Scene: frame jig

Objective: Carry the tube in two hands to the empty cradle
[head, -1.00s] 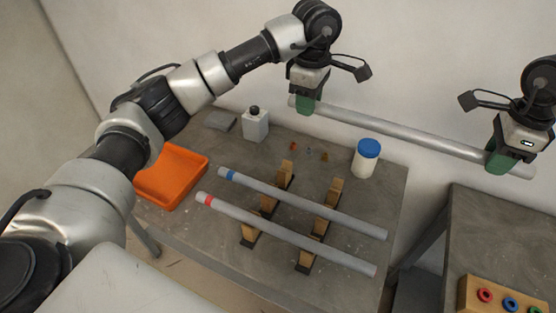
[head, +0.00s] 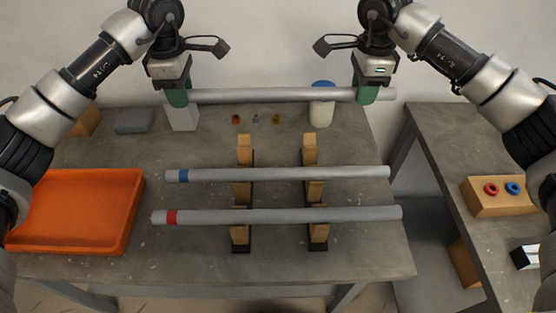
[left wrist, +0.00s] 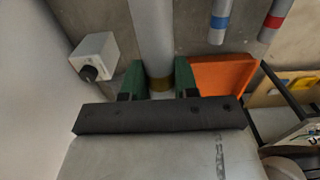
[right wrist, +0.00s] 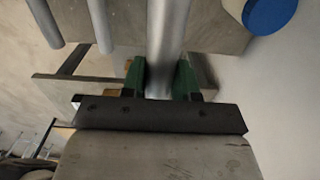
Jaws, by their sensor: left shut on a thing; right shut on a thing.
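A plain grey tube (head: 265,96) is held level above the back of the table, with both grippers shut around it. Two wooden supports, left (head: 244,146) and right (head: 309,146), carry a blue-banded tube (head: 280,174) and a red-banded tube (head: 280,216). The rear parts of the supports, behind the blue-banded tube, hold nothing.
An orange tray (head: 80,205) is at left. A side table (head: 440,135) stands at right, across a gap.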

